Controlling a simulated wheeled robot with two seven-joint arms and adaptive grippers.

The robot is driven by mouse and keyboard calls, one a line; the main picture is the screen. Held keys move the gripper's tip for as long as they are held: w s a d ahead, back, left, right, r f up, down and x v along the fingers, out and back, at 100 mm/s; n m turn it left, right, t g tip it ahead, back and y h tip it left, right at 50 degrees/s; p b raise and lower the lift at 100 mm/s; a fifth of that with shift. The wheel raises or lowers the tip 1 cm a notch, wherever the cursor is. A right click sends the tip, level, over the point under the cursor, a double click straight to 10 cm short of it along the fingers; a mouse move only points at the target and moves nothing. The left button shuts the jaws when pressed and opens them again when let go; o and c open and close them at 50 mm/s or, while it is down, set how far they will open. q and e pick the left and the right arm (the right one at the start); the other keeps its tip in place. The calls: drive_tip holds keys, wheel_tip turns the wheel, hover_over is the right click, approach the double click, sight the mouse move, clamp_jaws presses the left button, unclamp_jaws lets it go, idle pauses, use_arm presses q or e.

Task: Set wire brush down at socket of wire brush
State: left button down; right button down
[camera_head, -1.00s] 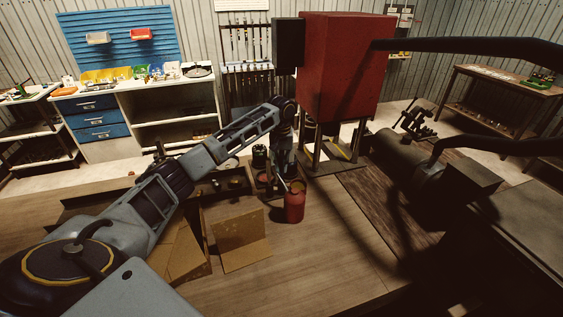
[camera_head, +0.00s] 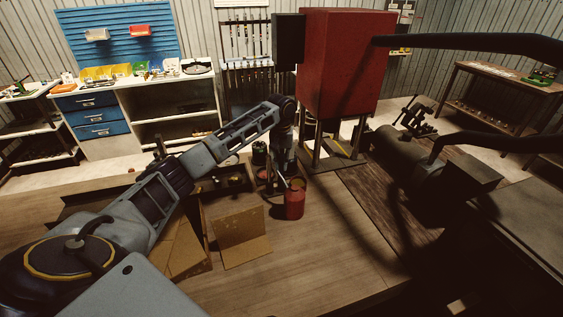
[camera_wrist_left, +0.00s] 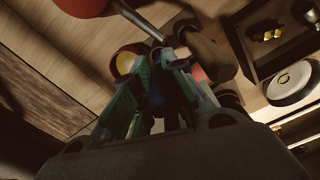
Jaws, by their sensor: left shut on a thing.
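My left gripper (camera_head: 278,188) reaches down to the wooden bench beside a red can. In the left wrist view the green-padded fingers (camera_wrist_left: 163,90) point towards the bench and are shut on the wire brush (camera_wrist_left: 168,98), which shows only as a dark shape between the pads. Most of the brush is hidden by the fingers and shadow. In the head view the gripper's tips and the brush are too small and dark to make out. The socket of the wire brush cannot be told apart among the holders near the fingertips. My right gripper is out of view.
The red can (camera_head: 294,204) stands just right of the gripper. A bent cardboard-like sheet (camera_head: 243,240) stands in front. A dark tray (camera_wrist_left: 265,40) and a round pale dish (camera_wrist_left: 291,83) lie close by. A red machine (camera_head: 345,65) stands behind.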

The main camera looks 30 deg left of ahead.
use_arm(q)
drive_tip(key=shift+f, duration=0.1)
drive_tip(key=c, duration=1.4)
unclamp_jaws()
drive_tip(key=shift+r, duration=6)
drive_tip(key=shift+s+f, duration=0.1)
